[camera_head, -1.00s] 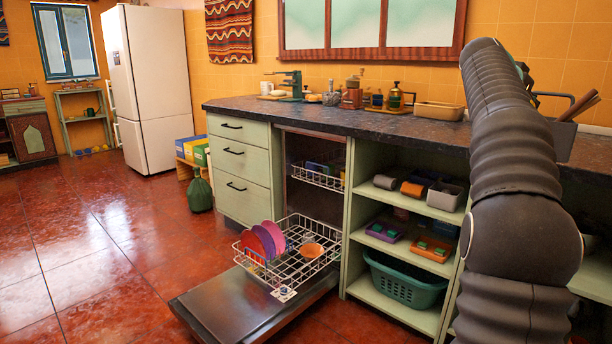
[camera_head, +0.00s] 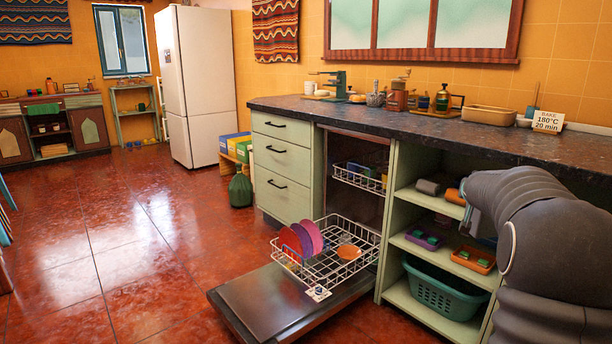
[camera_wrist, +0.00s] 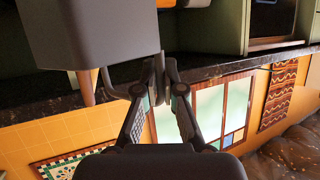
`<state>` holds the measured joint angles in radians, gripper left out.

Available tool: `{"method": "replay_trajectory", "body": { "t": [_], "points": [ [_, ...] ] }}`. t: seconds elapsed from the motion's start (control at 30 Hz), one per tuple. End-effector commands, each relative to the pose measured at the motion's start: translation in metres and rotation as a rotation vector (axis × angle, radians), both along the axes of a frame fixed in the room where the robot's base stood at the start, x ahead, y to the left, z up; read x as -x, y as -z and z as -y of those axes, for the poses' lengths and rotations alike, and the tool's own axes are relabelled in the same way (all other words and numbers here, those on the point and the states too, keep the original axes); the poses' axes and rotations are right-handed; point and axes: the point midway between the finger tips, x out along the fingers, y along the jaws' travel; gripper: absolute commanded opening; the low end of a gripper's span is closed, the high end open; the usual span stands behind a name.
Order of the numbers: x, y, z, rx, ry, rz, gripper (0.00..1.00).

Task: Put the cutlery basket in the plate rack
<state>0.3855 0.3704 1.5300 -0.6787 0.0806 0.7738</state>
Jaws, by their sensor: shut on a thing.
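The plate rack (camera_head: 338,276) is the white wire lower rack of the open dishwasher, pulled out over its lowered door. Purple and red plates (camera_head: 305,237) stand at its left, and an orange bowl (camera_head: 349,252) sits toward its right. In the wrist view, my gripper (camera_wrist: 161,82) is shut on the handle of the grey cutlery basket (camera_wrist: 90,35). A wooden utensil end (camera_wrist: 87,88) sticks out of the basket. In the head view my arm covers the right side, and neither gripper nor basket shows.
The lowered dishwasher door (camera_head: 268,300) juts over the red floor. Shelves with a teal laundry basket (camera_head: 443,290) stand right of it. The dark counter (camera_head: 400,122) carries a wooden tray (camera_head: 488,115) and a recipe card (camera_head: 548,121).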

Motion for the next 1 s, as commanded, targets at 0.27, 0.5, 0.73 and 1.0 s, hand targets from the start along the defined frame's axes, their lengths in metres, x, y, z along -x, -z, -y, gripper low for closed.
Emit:
{"method": "replay_trajectory", "body": {
  "t": [0.27,0.5,0.73,1.0],
  "points": [
    [-0.003,0.02,-0.017,0.002,-0.057,0.001,0.0],
    [-0.003,0.027,-0.023,0.002,-0.077,0.0,0.0],
    [-0.004,0.048,-0.041,-0.001,-0.131,-0.002,0.0],
    [0.002,0.098,-0.09,-0.002,-0.27,-0.003,0.0]
  ]
}}
